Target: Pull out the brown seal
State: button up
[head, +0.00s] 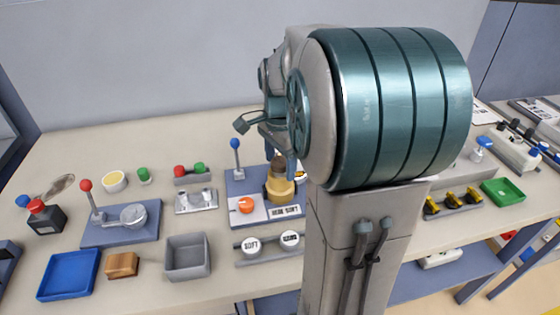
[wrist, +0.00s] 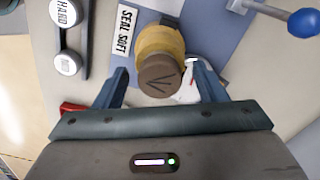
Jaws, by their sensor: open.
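The brown seal (wrist: 158,76) is a round cap with a V-shaped mark on its top. It sits in the mouth of a yellow neck (wrist: 160,42) on a blue-grey panel. In the head view the seal (head: 279,166) stands on the yellow neck (head: 280,188), partly covered by my arm. My gripper (wrist: 160,70) is open, with one blue finger on each side of the seal in the wrist view. Gaps show between both fingers and the seal. A label beside the neck reads "SEAL SOFT" (wrist: 124,30).
An orange knob (head: 246,205) and a blue-topped lever (head: 235,144) stand close to the neck. White buttons marked SOFT (head: 251,246) and HARD (head: 290,239) lie in front. A grey open box (head: 188,270) and a blue tray (head: 68,275) stand to the left.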

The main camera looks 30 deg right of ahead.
aim_at(280, 161)
jog(key=shift+f, duration=0.1)
jog(key=c, duration=1.1)
jog(key=shift+o, duration=0.9)
jog(key=shift+r+p, duration=0.3)
jog(key=shift+r, duration=0.1)
jog(key=shift+r+p, duration=1.8)
jog(key=shift+r, duration=0.35)
